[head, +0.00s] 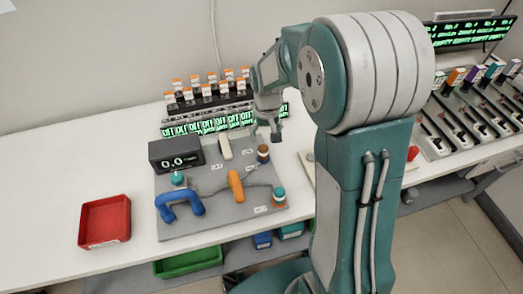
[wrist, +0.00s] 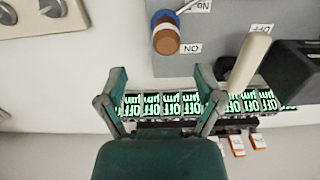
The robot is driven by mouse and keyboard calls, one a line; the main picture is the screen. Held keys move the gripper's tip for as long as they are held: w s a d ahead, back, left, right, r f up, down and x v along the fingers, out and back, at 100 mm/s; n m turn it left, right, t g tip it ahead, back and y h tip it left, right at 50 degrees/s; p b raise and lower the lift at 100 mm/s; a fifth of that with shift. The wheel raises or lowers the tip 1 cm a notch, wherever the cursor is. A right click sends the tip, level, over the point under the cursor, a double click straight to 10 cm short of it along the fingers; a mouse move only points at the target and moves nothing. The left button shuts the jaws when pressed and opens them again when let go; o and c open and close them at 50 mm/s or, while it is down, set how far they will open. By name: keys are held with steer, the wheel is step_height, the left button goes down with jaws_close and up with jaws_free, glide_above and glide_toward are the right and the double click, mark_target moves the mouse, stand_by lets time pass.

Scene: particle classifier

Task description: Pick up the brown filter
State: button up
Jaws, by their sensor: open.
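I cannot tell for sure which thing is the brown filter. A brown-capped round piece (head: 263,152) stands on the grey board near an ON label; it also shows in the wrist view (wrist: 166,42), with a blue part beside it. Several black units with white-and-orange tops (head: 207,89) stand in a rack at the back. Another rack at right holds pieces with coloured tops, one of them orange-brown (head: 456,76). My gripper (head: 264,135) is open and empty above the back of the board. In the wrist view, its fingers (wrist: 161,74) straddle the green displays, with the brown-capped piece beyond them.
The grey board (head: 222,217) carries a black readout box (head: 176,153), blue pipe (head: 180,207), orange handle (head: 236,186) and cream handle (head: 225,148). A red tray (head: 104,221) sits at left. The white table (head: 50,190) is clear around it. A green bin (head: 188,262) is below.

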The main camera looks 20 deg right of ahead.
mark_target(263, 148)
steer(key=shift+d+f, duration=0.15)
steer(key=shift+f, duration=0.45)
steer(key=shift+d+f, duration=0.15)
steer(key=shift+f, duration=0.45)
steer(key=f, duration=0.1)
steer(key=a+f, duration=0.1)
steer(key=f, duration=0.1)
steer(key=a+f, duration=0.1)
steer(key=f, duration=0.1)
steer(key=shift+s, duration=0.1)
steer(key=shift+d+f, duration=0.25)
steer(key=shift+d, duration=0.2)
steer(key=shift+c, duration=1)
steer(key=c, duration=0.6)
jaws_close()
steer(key=shift+a, duration=0.2)
